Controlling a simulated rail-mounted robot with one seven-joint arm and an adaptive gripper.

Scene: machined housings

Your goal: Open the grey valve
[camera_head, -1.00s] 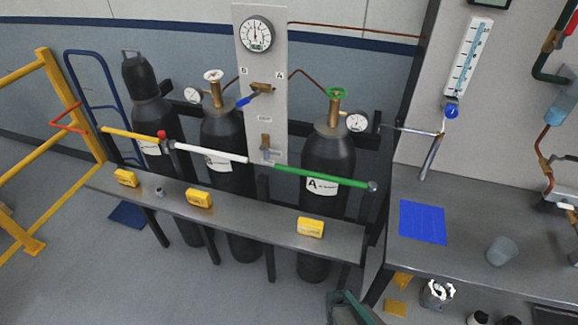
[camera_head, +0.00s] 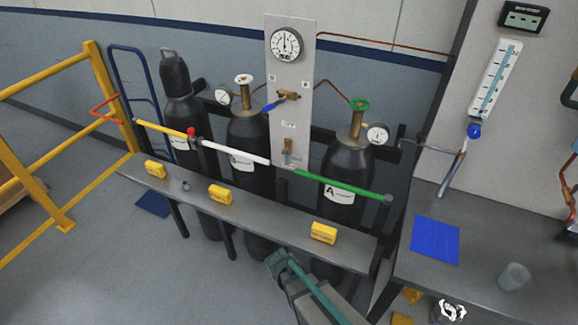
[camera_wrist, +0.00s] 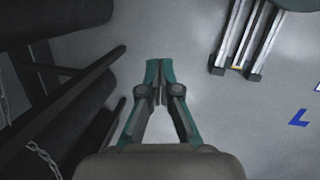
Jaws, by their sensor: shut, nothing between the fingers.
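A valve with a grey handle (camera_head: 288,153) sits low on the light grey panel (camera_head: 300,85), below a small label. Its handle seems to point down; it is small in the picture. A second valve with a blue lever (camera_head: 282,100) sits higher on the panel, its lever slanting down to the left. My gripper (camera_head: 277,260) is in the lower middle of the head view, in front of the bench and well below the panel. The wrist view shows my gripper (camera_wrist: 159,68) with fingertips together and empty, over bare floor. No valve shows in the wrist view.
Black cylinders with a white handwheel (camera_head: 243,80) and a green handwheel (camera_head: 358,106) stand behind a yellow, white and green rail (camera_head: 235,152). A narrow bench (camera_head: 270,222) carries yellow boxes. A worktable (camera_head: 480,270) stands right, a yellow railing (camera_head: 45,190) left.

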